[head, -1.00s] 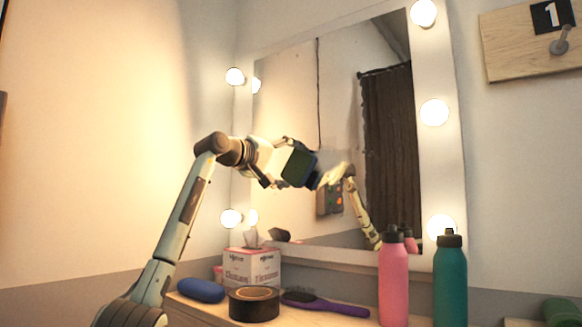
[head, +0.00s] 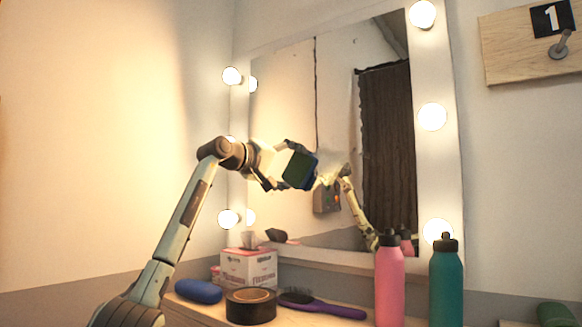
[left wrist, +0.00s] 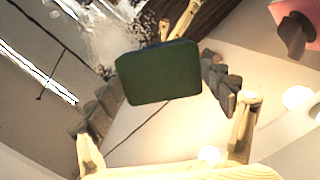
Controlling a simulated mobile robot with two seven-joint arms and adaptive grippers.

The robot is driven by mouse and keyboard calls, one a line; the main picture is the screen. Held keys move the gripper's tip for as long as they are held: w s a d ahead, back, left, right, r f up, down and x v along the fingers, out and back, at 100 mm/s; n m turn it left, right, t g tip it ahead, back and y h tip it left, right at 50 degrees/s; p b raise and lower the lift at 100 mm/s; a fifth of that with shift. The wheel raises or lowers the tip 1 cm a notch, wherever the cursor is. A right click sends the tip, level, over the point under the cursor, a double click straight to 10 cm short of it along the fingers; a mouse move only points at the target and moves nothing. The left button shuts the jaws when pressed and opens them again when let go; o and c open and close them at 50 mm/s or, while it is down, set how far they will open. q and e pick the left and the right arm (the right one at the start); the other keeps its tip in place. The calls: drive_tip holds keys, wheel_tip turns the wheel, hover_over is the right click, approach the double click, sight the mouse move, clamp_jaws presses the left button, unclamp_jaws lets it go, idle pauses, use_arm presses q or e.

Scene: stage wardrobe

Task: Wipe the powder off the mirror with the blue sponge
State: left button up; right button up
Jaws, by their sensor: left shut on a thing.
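My left gripper (head: 285,167) is shut on the blue sponge (head: 301,170), which shows a dark green face and a blue edge. It holds the sponge up in front of the mirror (head: 290,100); I cannot tell whether the sponge touches the glass. In the left wrist view the sponge (left wrist: 158,74) sits between both fingers. There, a whitish powder patch (left wrist: 112,38) shows on the mirror above and left of the sponge, partly hidden by it. In the head view the powder is hard to make out beside the arm's reflection. My right gripper is not in view.
The counter below holds a blue rounded object (head: 198,291), black tape roll (head: 251,307), tissue box (head: 248,270), purple hairbrush (head: 325,304), pink bottle (head: 389,283) and teal bottle (head: 446,285). Lit bulbs (head: 432,117) line the mirror frame. The air above the counter is mostly clear.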

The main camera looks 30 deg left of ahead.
sight(296, 155)
use_arm(q)
drive_tip(key=shift+w, duration=0.25)
drive_tip(key=shift+d, duration=0.1)
